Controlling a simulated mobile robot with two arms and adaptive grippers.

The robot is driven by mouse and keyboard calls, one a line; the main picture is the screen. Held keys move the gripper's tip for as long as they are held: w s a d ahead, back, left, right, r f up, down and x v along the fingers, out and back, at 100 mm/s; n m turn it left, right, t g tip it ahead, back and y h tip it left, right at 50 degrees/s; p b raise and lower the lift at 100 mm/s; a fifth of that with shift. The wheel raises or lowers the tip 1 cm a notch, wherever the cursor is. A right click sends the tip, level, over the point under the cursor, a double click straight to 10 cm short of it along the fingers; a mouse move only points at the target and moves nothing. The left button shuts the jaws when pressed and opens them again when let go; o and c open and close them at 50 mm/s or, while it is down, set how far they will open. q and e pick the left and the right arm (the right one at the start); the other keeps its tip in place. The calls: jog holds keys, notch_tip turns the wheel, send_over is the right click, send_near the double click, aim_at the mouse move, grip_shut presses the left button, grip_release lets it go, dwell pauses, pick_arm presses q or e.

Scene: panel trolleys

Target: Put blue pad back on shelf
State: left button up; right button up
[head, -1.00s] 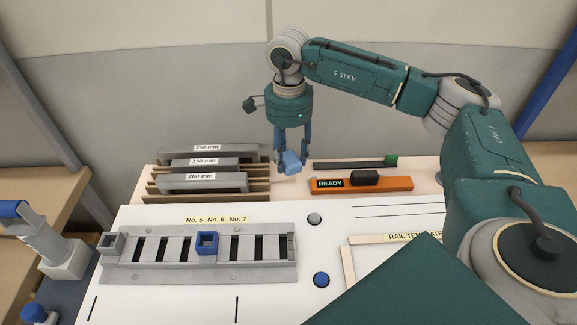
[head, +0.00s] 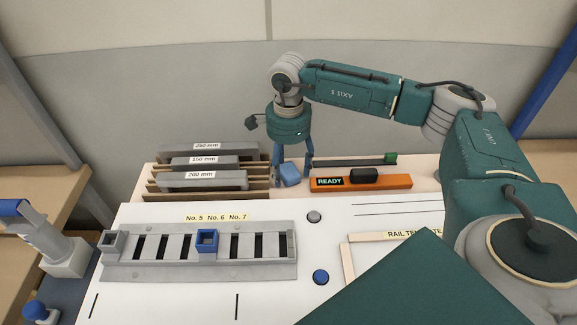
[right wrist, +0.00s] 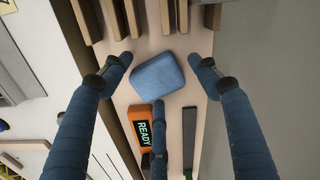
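The blue pad (head: 290,174) lies on the pale shelf (head: 429,172) at the back of the bench, between the grey-bar rack and the orange READY unit. My right gripper (head: 292,182) is over it with its fingers spread. In the right wrist view the pad (right wrist: 157,78) lies between the fingertips of the right gripper (right wrist: 163,62), with visible gaps on both sides. The third finger points at the pad's near edge; I cannot tell whether it touches. My left gripper is not in view.
A rack of labelled grey bars (head: 202,180) stands left of the pad. The orange READY unit (head: 390,182) and a dark bar with a green end (head: 345,162) are close on the right. A grey slotted rail (head: 180,270) with a blue square block (head: 207,240) lies in front.

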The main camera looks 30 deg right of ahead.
aim_at(289, 168)
jog(key=shift+r, duration=0.2)
jog(key=shift+w+r, duration=0.1)
jog(key=shift+r, duration=0.15)
notch_tip(289, 168, up, 12)
jog(key=b, duration=0.1)
jog(key=shift+f+b, duration=0.25)
jog(key=shift+b, duration=0.05)
